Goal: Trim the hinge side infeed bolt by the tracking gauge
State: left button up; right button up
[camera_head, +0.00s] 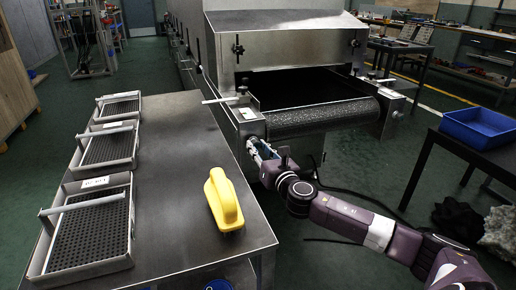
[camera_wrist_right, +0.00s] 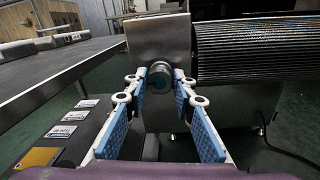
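The infeed bolt (camera_wrist_right: 160,75) shows in the right wrist view as a dark round head on the end of a steel bracket, beside the ribbed infeed roller. My right gripper (camera_wrist_right: 160,82) has its blue-padded fingers apart, one on each side of the bolt head. A narrow gap seems to show on each side; I cannot tell whether either pad touches. In the head view my right gripper (camera_head: 257,152) is at the left bracket of the infeed, and the bolt is hidden there. A small white plate (camera_head: 247,113), possibly the tracking gauge, sits on that bracket; its reading is too small. My left gripper is out of view.
The dryer's dark belt roller (camera_head: 322,116) lies right of the bracket. A steel table (camera_head: 180,160) on the left carries three perforated trays and a yellow handled object (camera_head: 223,200). A blue bin (camera_head: 478,127) stands on the right table. Cables lie on the floor.

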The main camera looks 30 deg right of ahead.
grip_shut()
jog(key=shift+m, duration=0.3)
